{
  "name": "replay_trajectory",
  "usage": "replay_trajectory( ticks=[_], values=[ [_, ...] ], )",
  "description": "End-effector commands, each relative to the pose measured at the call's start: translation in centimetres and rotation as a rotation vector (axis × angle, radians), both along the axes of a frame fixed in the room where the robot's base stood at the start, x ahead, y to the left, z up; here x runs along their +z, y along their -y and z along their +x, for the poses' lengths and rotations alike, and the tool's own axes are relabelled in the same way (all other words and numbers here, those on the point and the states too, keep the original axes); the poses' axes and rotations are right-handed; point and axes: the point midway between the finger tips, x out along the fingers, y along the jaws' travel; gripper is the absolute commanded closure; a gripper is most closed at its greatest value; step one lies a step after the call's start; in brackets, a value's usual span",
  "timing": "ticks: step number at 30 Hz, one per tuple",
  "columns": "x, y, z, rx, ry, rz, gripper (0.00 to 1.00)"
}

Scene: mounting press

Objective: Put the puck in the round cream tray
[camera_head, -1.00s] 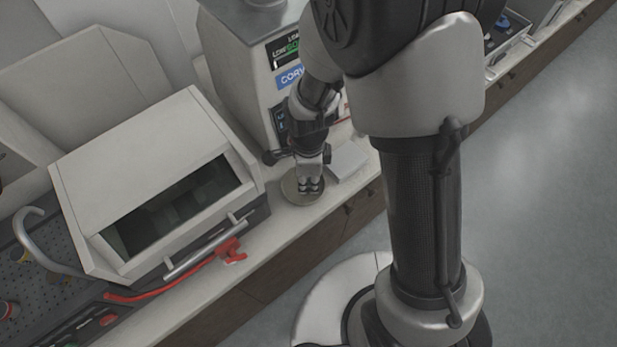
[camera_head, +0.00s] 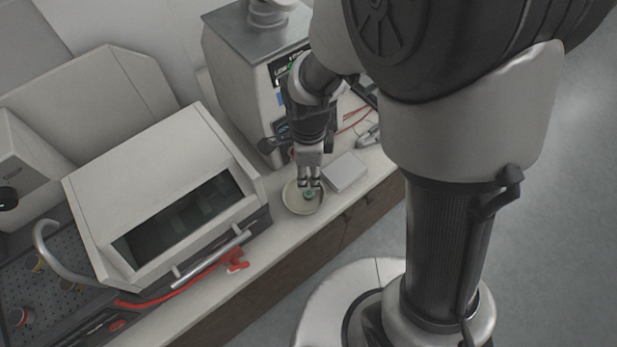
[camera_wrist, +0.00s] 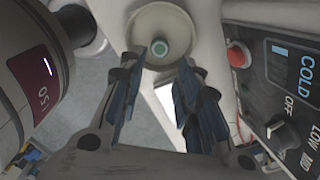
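The round cream tray (camera_head: 293,204) stands on the bench in front of the press. It also shows at the top of the wrist view (camera_wrist: 146,20). The puck (camera_head: 310,195), a small teal-rimmed disc, is inside the tray, and the wrist view shows it (camera_wrist: 158,47) lying on the tray floor. My gripper (camera_head: 309,183) is just above the tray. In the wrist view my gripper (camera_wrist: 174,55) has its two blue-padded fingers spread apart, with nothing between them. The puck appears beyond the fingertips, clear of both fingers.
The press (camera_head: 240,80) with its display stands behind my gripper. A flat pale box (camera_head: 344,172) sits to the right of the tray. A white cabinet (camera_head: 160,190) with a dark window is to the left, with a red clamp (camera_head: 237,262) in front. The bench edge is close.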

Motion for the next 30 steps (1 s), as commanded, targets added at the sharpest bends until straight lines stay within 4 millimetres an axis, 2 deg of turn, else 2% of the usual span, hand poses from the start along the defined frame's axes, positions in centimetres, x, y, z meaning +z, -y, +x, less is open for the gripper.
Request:
replay_trajectory(
  ticks=[1,3,13,16,19,23,27,30],
  values=[
    [1.2,0.0,0.1,0.000,0.003,0.001,0.69],
    [2.0,0.0,0.0,0.000,0.001,0.000,0.69],
    [3.5,0.1,-0.1,0.014,0.003,0.001,0.69],
    [5.3,0.8,-0.2,0.096,0.031,0.007,0.69],
    [8.8,2.4,-0.9,0.271,0.084,0.008,0.69],
    [13.9,5.0,-3.1,0.590,0.169,-0.021,0.69],
    [18.1,7.6,-6.5,0.947,0.248,-0.096,0.69],
    [20.1,9.0,-9.0,1.180,0.288,-0.170,0.69]
  ],
)
